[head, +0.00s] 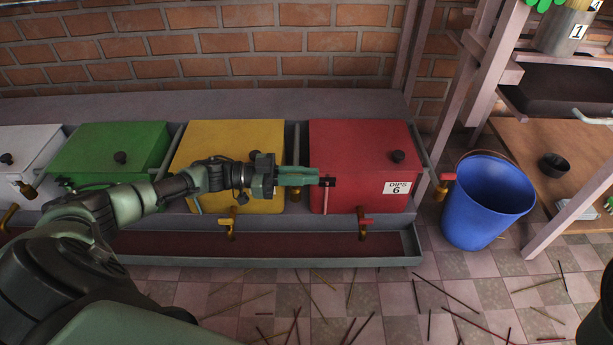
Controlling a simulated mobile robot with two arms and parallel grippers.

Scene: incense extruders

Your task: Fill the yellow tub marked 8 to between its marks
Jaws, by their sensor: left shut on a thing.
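My left gripper (318,177) reaches in from the left, in front of the yellow box and the red box. It is shut on a small dark thing (328,182) at its fingertips, which I cannot clearly identify. No tub marked 8 can be made out. The yellow box (232,145) has a brass tap (229,226) low on its front, and my arm hides much of that front; no number shows on it. The red box (360,140) has a label reading "DIPS 6" (397,188) and a tap (363,221). My right gripper is not in view.
A green box (110,145) and a white box (25,145) stand further left. A trough (290,247) runs below the taps. A blue bucket (487,205) stands right of the red box. A wooden rack with a black bowl (555,164) is at right. Sticks litter the tiled floor.

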